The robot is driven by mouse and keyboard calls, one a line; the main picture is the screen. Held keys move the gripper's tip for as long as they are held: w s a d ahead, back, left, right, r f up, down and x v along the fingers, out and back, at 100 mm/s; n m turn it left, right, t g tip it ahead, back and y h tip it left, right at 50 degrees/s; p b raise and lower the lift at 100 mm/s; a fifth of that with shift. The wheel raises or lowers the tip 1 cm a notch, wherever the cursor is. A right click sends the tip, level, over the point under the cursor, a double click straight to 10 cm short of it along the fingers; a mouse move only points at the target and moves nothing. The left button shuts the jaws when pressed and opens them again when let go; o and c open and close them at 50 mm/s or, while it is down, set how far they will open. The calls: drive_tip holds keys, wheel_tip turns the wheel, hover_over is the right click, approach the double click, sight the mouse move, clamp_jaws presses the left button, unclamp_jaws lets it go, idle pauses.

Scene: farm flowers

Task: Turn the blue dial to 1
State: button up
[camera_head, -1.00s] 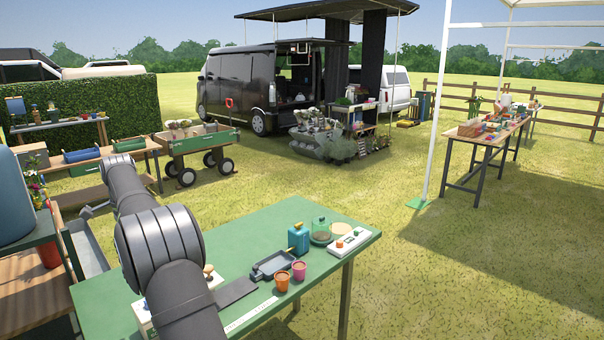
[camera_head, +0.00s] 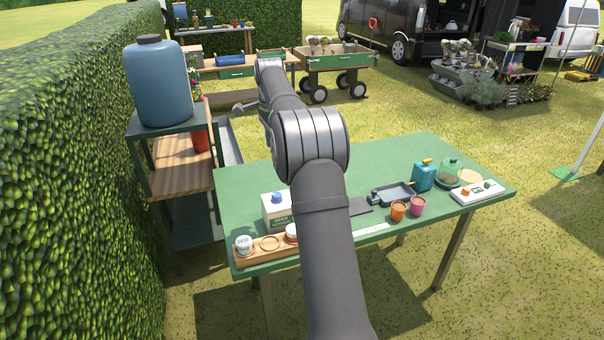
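A white box with a green label (camera_head: 278,212) stands on the left part of the green table. A small blue round knob (camera_head: 277,197) sits on its top and is the only dial-like blue thing I make out. Its marks and setting are too small to read. My arm passes just right of the box and hides part of the table. What looks like my gripper (camera_head: 243,106) is small and far off, beyond the table's back left edge, well apart from the box. Whether its fingers are open cannot be made out.
A shelf with a blue tank (camera_head: 158,85) stands left.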

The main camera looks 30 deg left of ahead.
sight(277, 194)
wheel_tip(277, 194, down, 18)
drive_tip(key=n, duration=2.6)
drive_tip(key=shift+w+a+r, duration=0.1)
drive_tip(key=shift+r, duration=0.05)
drive_tip(key=shift+c, duration=0.4)
drive_tip(key=c, duration=0.9)
